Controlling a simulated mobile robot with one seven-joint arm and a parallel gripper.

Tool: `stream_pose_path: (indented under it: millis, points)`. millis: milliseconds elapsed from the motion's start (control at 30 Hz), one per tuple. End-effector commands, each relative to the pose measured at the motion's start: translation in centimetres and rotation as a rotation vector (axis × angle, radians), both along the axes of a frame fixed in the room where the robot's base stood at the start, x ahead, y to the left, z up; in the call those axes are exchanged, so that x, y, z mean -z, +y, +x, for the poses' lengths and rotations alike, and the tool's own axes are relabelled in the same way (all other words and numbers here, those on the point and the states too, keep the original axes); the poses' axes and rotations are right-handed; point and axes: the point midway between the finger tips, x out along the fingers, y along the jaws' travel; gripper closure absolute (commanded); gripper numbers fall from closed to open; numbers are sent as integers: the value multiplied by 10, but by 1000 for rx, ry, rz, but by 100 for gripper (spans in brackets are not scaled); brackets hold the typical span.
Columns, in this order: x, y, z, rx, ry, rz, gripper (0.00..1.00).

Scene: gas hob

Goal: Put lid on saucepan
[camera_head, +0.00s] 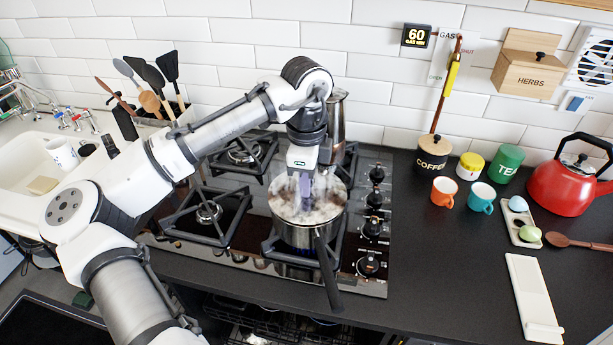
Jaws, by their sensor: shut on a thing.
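The steel saucepan (297,238) stands on the front right burner of the hob, its dark handle pointing toward the front edge. Pale, frothy or steamy contents show at its top. My gripper (305,200) points down over the middle of the saucepan, fingers shut. It appears to hold the lid (328,205) by its knob, a see-through disc at the saucepan's mouth. Steam and the gripper blur this area, so I cannot tell whether the lid touches the rim.
A tall steel pot (337,118) stands behind my gripper at the back right of the hob. The left burners are empty. Control knobs (374,201) line the hob's right side. Mugs, canisters and a red kettle (567,185) stand on the right counter.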

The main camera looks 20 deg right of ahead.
Motion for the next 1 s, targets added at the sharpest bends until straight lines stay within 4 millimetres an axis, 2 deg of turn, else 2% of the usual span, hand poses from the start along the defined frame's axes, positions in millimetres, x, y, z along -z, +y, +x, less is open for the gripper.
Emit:
stream_pose_path:
  millis: [367,400,567,600,767,933,1000]
  points:
    - [0,0,0,0,0,0,100]
    - [0,0,0,0,0,0,78]
    - [0,0,0,0,0,0,57]
    - [0,0,0,0,0,0,54]
    - [0,0,0,0,0,0,54]
    - [0,0,0,0,0,0,34]
    - [0,0,0,0,0,0,32]
